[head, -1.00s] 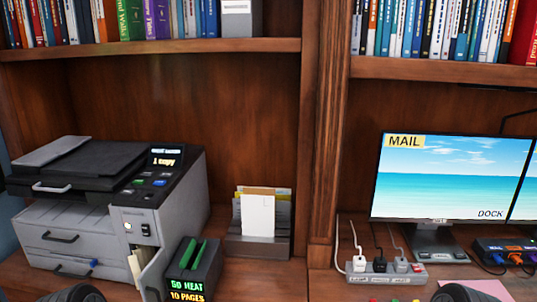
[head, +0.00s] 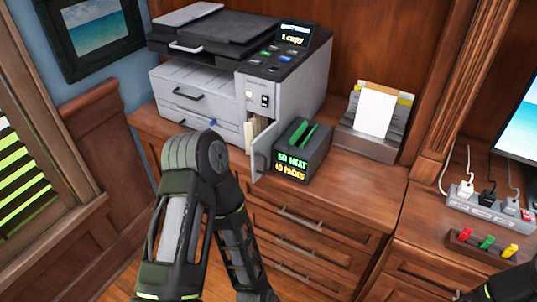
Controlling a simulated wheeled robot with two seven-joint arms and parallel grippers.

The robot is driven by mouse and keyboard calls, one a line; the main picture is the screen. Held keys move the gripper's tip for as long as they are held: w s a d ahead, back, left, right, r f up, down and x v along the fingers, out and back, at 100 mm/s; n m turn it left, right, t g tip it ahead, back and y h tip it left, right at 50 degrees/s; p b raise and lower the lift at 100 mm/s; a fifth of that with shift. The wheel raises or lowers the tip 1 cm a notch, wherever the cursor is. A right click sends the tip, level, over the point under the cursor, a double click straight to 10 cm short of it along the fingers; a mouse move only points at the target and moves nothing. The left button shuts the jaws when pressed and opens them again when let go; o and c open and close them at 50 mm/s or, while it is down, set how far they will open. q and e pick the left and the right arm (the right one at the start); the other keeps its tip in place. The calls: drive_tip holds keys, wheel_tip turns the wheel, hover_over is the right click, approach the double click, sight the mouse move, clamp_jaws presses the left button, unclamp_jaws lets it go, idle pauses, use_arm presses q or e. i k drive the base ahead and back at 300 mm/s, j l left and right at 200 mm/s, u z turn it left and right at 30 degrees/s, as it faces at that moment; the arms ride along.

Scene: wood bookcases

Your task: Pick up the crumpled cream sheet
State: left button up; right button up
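A cream sheet (head: 257,131) shows in the narrow opening at the front right of the grey printer (head: 200,118). Only part of it is visible; the rest is hidden inside the printer, and I cannot tell how crumpled it is. A small grey door (head: 261,158) stands open beside it. My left arm is bent in front of the cabinet, below the printer, and its gripper is out of view past the bottom edge. A bit of my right arm shows at the bottom right corner, with its gripper out of view.
A dark box with green slots and a lit label (head: 300,152) stands right of the open door, close to it. A paper holder (head: 371,118) is farther right. A power strip (head: 490,208) and coloured plugs (head: 485,243) lie right. Bare counter (head: 350,187) shows between.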

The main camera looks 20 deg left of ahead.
sight(256, 125)
drive_tip(key=j+z, duration=0.2)
drive_tip(key=j, duration=0.25)
drive_tip(key=k+j+z, duration=0.2)
drive_tip(key=j, duration=0.25)
drive_tip(key=j+z, duration=0.2)
drive_tip(key=j, duration=0.25)
drive_tip(key=k+j+z, duration=0.1)
drive_tip(key=j+z, duration=0.15)
drive_tip(key=j, duration=0.2)
drive_tip(key=i+l, duration=0.1)
drive_tip(key=l, duration=0.5)
drive_tip(key=i, duration=0.05)
